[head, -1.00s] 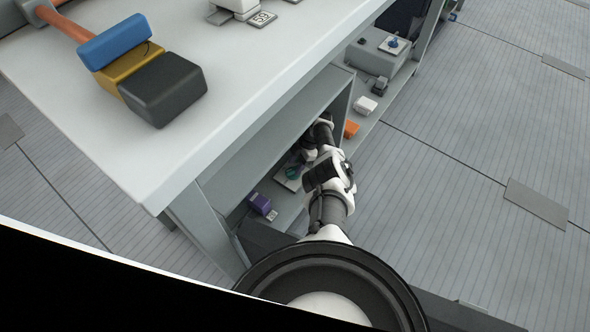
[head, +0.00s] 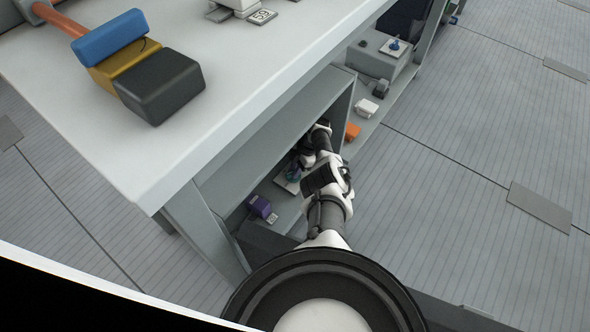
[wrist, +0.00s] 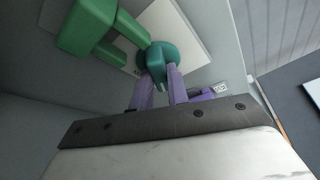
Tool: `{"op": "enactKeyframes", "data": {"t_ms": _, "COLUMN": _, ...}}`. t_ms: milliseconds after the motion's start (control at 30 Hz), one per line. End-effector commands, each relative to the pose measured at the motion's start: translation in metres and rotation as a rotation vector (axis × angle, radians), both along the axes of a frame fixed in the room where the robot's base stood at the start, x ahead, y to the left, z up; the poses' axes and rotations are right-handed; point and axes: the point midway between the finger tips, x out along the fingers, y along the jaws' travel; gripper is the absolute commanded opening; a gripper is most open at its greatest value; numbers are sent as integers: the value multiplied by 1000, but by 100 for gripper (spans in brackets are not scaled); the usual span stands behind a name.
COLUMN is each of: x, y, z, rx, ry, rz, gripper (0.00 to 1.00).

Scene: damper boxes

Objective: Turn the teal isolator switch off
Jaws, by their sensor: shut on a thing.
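The teal isolator switch (wrist: 157,57) is a round knob with a protruding handle, on a pale plate (wrist: 185,22) in the wrist view. My gripper (wrist: 159,72) has its two purple fingers on either side of the handle and is shut on it. In the head view the teal switch (head: 293,175) shows small inside the lower shelf bay, partly hidden beside my arm. The fingertips are hidden there. The exact angle of the handle is hard to tell.
A green block-shaped fixture (wrist: 88,27) stands close to the left of the switch in the wrist view. A purple box (head: 260,206) sits nearer in the bay. An orange item (head: 352,131) and a white item (head: 367,107) lie beyond the divider. The worktop (head: 250,75) overhangs the bay.

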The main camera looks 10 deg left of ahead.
Motion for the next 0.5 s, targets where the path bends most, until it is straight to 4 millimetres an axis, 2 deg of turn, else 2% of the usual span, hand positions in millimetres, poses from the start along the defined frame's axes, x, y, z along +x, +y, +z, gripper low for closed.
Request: {"op": "enactKeyframes", "data": {"t_ms": 500, "x": 2, "y": 1, "z": -3, "rx": -3, "ry": -1, "rz": 307, "gripper": 0}}
